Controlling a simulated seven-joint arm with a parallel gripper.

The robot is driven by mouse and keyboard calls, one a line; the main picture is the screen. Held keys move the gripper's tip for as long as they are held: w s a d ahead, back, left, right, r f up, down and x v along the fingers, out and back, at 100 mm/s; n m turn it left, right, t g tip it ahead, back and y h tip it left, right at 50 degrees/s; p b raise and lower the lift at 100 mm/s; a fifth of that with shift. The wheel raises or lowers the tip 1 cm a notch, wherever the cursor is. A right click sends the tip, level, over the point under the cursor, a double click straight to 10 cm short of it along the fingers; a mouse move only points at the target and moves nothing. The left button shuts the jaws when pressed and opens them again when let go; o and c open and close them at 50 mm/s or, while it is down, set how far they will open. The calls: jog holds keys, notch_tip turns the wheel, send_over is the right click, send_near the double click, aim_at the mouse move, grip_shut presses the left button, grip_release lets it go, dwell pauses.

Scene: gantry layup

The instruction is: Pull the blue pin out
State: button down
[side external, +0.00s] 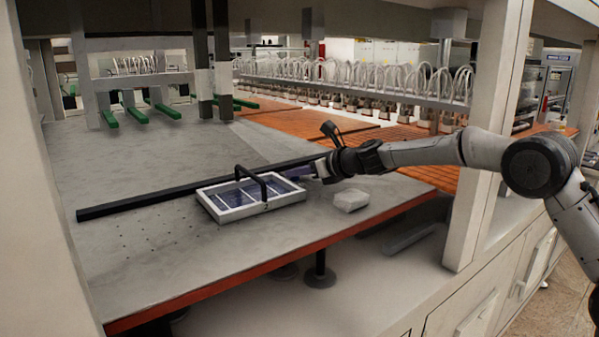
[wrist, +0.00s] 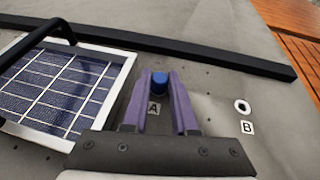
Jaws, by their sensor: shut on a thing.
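The blue pin (wrist: 159,82) shows in the wrist view as a round blue top between the tips of my gripper (wrist: 160,88). My gripper's two purple fingers are shut on it from either side. A label "A" (wrist: 154,109) lies on the grey surface just below the pin in the picture. How deep the pin sits is hidden. In the side external view my gripper (side external: 312,172) is low over the table beside the solar panel, and the pin cannot be made out there.
A white-framed solar panel (wrist: 118,85) with a black handle (side external: 262,178) lies left of my gripper. A black bar (wrist: 175,47) runs behind. A white-ringed hole (wrist: 242,106) with label "B" (wrist: 247,127) is at right. A pale block (side external: 351,200) sits near the table edge.

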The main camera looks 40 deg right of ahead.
jog(key=c, duration=1.3)
grip_release()
grip_shut()
jog(key=shift+r, duration=0.1)
jog(key=shift+r, duration=0.4)
jog(key=shift+r, duration=1.3)
jog(key=shift+r, duration=1.6)
